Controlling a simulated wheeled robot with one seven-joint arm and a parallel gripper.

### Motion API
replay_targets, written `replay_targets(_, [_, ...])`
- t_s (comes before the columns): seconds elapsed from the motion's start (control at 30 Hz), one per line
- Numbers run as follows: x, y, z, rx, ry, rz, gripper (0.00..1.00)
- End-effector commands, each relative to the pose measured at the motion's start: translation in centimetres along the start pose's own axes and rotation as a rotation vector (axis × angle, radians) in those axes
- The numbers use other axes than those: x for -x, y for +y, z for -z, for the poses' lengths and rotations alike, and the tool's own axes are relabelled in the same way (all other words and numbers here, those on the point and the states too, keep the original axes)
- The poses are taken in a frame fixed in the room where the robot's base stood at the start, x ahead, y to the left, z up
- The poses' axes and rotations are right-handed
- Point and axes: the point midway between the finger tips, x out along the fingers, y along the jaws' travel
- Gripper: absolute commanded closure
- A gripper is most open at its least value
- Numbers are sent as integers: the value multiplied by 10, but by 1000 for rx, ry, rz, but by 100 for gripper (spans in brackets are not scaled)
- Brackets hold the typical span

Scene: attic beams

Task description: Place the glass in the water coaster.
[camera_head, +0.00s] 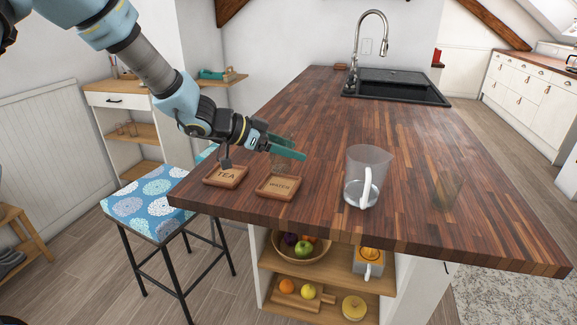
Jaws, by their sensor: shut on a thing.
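My gripper (287,150) reaches in from the upper left with its green fingers. It is shut on a clear glass (282,164), which is faint and partly hidden by the fingers. The water coaster (270,195) is a square wooden tray with lettering, near the front edge of the counter. The held glass appears just behind and above the coaster in the picture; I cannot tell the exact gap. The coaster looks empty.
A similar wooden coaster marked TEA (225,183) lies to the left. A clear jug (367,165) with a white handle stands to the right, and another clear glass (445,188) farther right. The wooden counter (330,115) is clear behind them, towards the sink (395,88).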

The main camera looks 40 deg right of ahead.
Motion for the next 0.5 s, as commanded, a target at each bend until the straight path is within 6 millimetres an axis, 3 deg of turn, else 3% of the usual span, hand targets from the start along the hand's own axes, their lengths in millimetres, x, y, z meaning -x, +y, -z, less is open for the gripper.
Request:
replay_targets(0.27, [-18, 0, -32, 3, 1, -2, 92])
replay_targets(0.5, [-20, 0, -36, -1, 1, 1, 92])
